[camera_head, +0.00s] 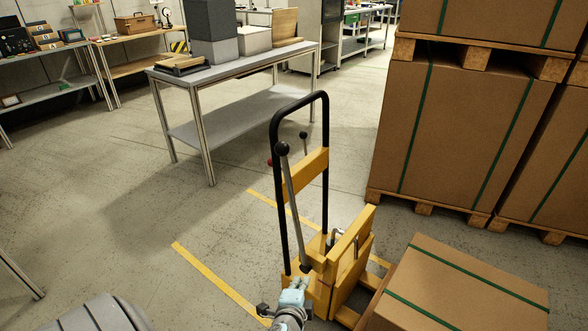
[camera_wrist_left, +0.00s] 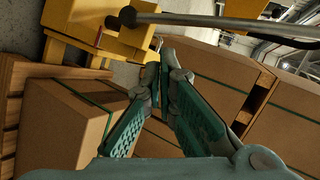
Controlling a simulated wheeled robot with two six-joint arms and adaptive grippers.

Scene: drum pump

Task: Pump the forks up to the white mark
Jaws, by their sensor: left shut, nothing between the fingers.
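A yellow hand stacker (camera_head: 318,277) with a black tubular push frame (camera_head: 326,150) stands at the centre. Its grey pump lever (camera_head: 292,205) has a black knob and leans up from the yellow body. The lever's rod (camera_wrist_left: 225,20) crosses the top of the left wrist view. My left gripper (camera_head: 297,284) is low by the stacker's body, near the lever's lower end. Its fingers (camera_wrist_left: 164,72) are shut with nothing between them, apart from the rod in the wrist view. The forks are hidden behind the body, and I cannot make out a white mark. My right gripper is not in view.
A strapped carton (camera_head: 465,290) stands low just right of the stacker. Tall strapped cartons on pallets (camera_head: 455,135) fill the right. A grey workbench (camera_head: 240,62) stands behind. Yellow lines (camera_head: 215,280) mark the floor; open floor lies to the left.

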